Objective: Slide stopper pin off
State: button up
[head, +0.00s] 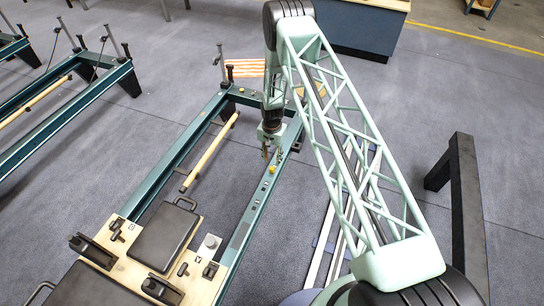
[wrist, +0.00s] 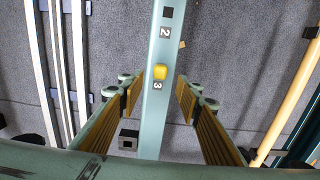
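A small yellow stopper pin (wrist: 160,72) sits on the top face of a teal rail (wrist: 155,120), beside a plate marked 3, with a plate marked 2 further along. In the head view a yellow knob, seemingly this pin (head: 272,170), shows on the right-hand rail (head: 250,217) of the near reformer. My gripper (wrist: 158,92) is open and empty in the wrist view, with one finger to each side of the rail and the pin between them in the picture. My gripper (head: 272,154) points down over this rail in the head view; its height above the pin is unclear.
A wooden carriage board with dark pads (head: 165,238) and small black fittings lies at the reformer's near end. A wooden bar (head: 211,150) lies inside the frame. White rails (head: 318,245) and a black beam (head: 468,215) stand right. Another reformer (head: 75,100) is at left.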

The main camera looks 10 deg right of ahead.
aim_at(272, 168)
jog(key=shift+f+b, duration=0.45)
jog(key=shift+f, duration=3.75)
jog(key=c, duration=0.9)
